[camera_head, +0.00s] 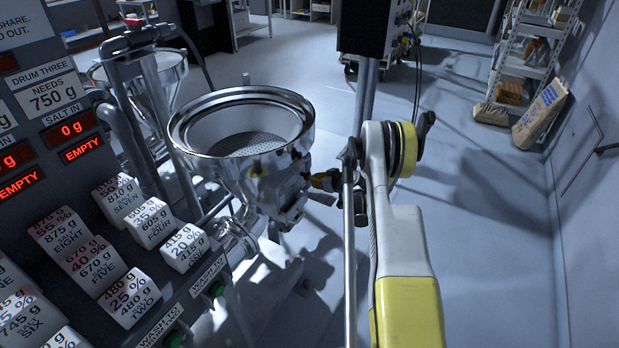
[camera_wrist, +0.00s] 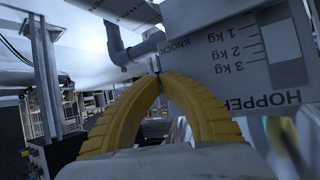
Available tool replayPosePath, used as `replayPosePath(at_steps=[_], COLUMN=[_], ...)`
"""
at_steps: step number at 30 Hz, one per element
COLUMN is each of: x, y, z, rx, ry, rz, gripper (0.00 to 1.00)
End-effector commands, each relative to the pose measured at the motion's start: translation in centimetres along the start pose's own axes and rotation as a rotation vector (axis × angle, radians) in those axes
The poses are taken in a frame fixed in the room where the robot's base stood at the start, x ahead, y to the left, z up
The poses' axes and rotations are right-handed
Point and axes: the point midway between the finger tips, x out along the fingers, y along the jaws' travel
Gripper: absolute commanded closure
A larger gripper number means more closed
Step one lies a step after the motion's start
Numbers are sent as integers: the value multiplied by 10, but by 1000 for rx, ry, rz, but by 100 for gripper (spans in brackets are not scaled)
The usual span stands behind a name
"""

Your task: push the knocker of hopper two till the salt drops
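A round steel hopper (camera_head: 185,127) stands in the middle of the head view, with a mesh inside its bowl. In the wrist view its grey plate (camera_wrist: 240,85) carries a kg scale and the words "HOPPER" and "KNOCK"; the hopper's number is out of frame. A dark grey bent bar (camera_wrist: 116,48), seemingly the knocker, shows beside the "KNOCK" lettering. My gripper (camera_wrist: 158,76) has its yellow fingers together at the tips, with nothing seen between them. The tips lie just below the bar in the picture; I cannot tell whether they touch. My gripper (camera_head: 316,181) is at the hopper's right side.
A grey panel (camera_head: 75,110) with red displays reading "0 g" and "EMPTY" and several white weight blocks (camera_head: 150,223) fills the left. Another steel hopper (camera_head: 172,72) stands behind. A shelf rack (camera_head: 527,55) and sacks (camera_head: 542,112) are at the back right. The floor at right is clear.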

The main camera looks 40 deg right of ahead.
Motion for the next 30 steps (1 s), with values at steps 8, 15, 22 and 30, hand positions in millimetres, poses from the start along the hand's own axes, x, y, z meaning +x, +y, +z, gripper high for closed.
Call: replayPosePath(at_steps=[8,15,22,30], x=[3,5,8,8], y=[-2,-3,-4,-5], z=[-2,-3,-4,-5], rx=[0,1,1,1], ry=[0,0,0,0], rz=[0,0,-1,-1], gripper=[100,100,100,100])
